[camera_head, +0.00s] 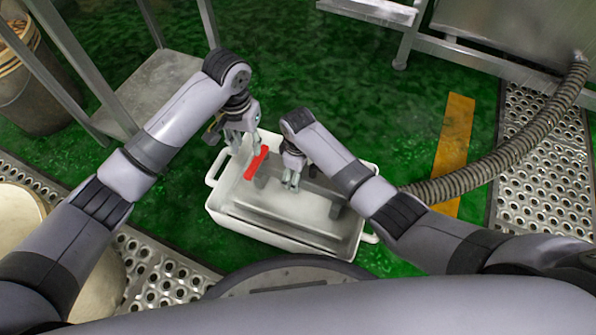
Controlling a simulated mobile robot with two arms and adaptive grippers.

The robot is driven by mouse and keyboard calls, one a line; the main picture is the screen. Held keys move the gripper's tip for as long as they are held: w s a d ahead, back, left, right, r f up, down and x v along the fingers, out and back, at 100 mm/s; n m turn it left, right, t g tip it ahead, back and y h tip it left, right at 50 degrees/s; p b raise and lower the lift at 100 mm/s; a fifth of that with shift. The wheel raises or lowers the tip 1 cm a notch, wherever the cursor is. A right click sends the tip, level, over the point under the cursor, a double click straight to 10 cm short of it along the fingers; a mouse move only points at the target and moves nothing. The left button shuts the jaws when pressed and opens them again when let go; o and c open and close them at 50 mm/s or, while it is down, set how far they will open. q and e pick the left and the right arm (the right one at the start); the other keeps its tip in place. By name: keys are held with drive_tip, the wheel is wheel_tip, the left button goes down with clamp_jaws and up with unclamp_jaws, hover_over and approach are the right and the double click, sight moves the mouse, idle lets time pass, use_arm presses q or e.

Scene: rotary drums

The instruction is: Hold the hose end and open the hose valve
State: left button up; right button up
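A red valve handle (256,162) shows at the upper left inside a white tub (215,207). My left gripper (245,146) is just above and left of the handle, its fingers apart; I cannot tell whether they touch it. The ribbed grey hose (480,177) comes from the upper right and passes behind my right arm towards the tub. My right gripper (291,183) points down into the tub, right of the red handle. Its fingertips look close together, and I cannot tell whether they hold anything. The hose end is not clearly visible, partly hidden by my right arm.
The tub stands on a green floor with a yellow stripe (454,150). Perforated metal grating (542,165) lies at the right. A metal frame (155,85) and a bin (32,85) stand at the upper left. A metal machine (500,35) stands at the upper right.

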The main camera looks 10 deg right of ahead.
clamp_jaws()
idle(1.0)
idle(0.4)
